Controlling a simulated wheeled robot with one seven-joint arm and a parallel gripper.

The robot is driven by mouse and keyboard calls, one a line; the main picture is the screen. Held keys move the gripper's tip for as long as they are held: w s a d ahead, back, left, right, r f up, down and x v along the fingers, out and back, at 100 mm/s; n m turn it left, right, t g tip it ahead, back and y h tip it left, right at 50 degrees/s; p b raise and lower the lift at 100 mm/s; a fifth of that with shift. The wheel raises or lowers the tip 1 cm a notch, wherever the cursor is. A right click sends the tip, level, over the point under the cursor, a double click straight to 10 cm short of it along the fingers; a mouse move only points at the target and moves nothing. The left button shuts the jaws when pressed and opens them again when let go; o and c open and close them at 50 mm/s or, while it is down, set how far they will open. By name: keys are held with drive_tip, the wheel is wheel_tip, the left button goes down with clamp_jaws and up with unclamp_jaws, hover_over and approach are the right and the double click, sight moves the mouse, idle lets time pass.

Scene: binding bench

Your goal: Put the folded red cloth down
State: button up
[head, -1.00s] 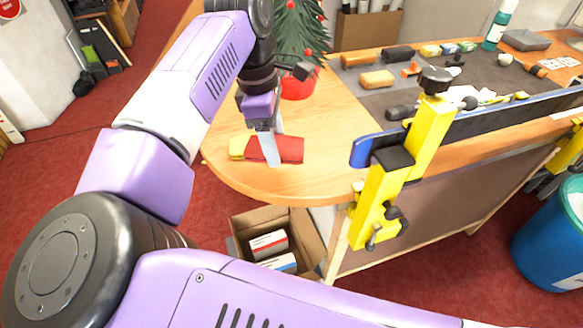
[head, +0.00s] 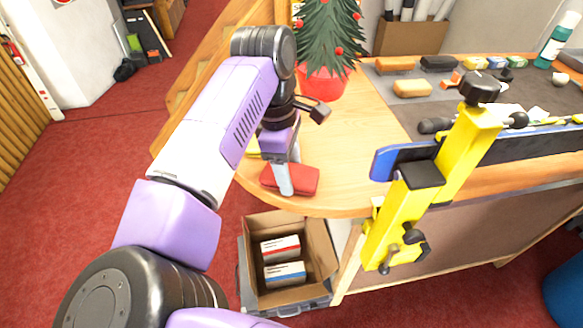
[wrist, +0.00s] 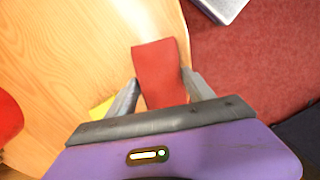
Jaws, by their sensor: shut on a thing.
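The folded red cloth (head: 304,180) is a flat red pad at the rounded near end of the wooden table (head: 340,195). My gripper (head: 286,186) points down and is shut on it, one pale finger showing across its near side. In the wrist view the red cloth (wrist: 158,68) sits between my two fingers (wrist: 160,88) and reaches out past them, close to the table's curved edge. I cannot tell whether its underside touches the wood. A yellow cloth (head: 253,149) lies on the table just behind and left, partly hidden by my arm; it also shows in the wrist view (wrist: 102,110).
A small decorated tree in a red pot (head: 322,84) stands behind my gripper. A yellow clamp (head: 402,210) holds a blue-ended bar at the table's front right. An open carton (head: 290,290) with two small boxes stands below the edge. Bare wood lies right of the cloth.

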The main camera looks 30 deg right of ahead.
drive_tip(key=shift+f, duration=0.2)
drive_tip(key=o, duration=1.2)
drive_tip(key=shift+r, duration=0.1)
drive_tip(key=shift+r, duration=0.15)
drive_tip(key=r, duration=0.4)
drive_tip(key=a+r+b, duration=0.1)
drive_tip(key=r, duration=0.3)
drive_tip(key=w+r, duration=0.1)
drive_tip(key=r, duration=0.3)
drive_tip(key=shift+w+a, duration=0.1)
drive_tip(key=shift+a, duration=0.1)
drive_tip(key=shift+f, duration=0.1)
